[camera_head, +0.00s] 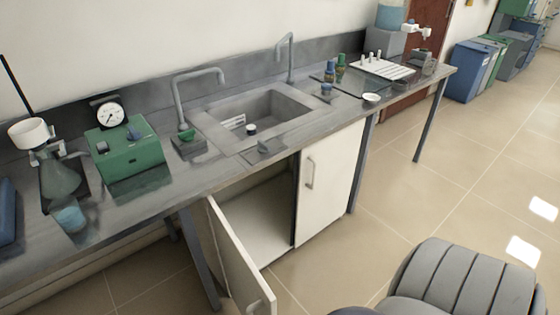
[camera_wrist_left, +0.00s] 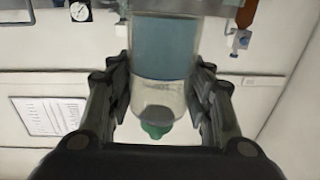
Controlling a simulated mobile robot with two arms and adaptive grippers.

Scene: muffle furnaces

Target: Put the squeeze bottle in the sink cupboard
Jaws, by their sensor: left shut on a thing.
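In the left wrist view, my left gripper (camera_wrist_left: 162,88) is shut on the squeeze bottle (camera_wrist_left: 165,50), with a finger on each side. The bottle is clear with blue contents and has a green cap (camera_wrist_left: 155,130) at the picture's lower side. In the head view, the sink cupboard is below the sink (camera_head: 265,115). Its left door (camera_head: 237,262) stands open, showing a pale, bare inside (camera_head: 262,215). Its right door (camera_head: 330,172) is closed. Neither gripper nor the held bottle shows in the head view. My right gripper is out of view.
The worktop (camera_head: 145,210) carries a green device with a dial (camera_head: 125,150), a flask (camera_head: 60,178) and a beaker of blue liquid (camera_head: 70,215). A grey ribbed shape (camera_head: 465,280) occupies the bottom right. The floor (camera_head: 410,190) right of the cupboard is clear.

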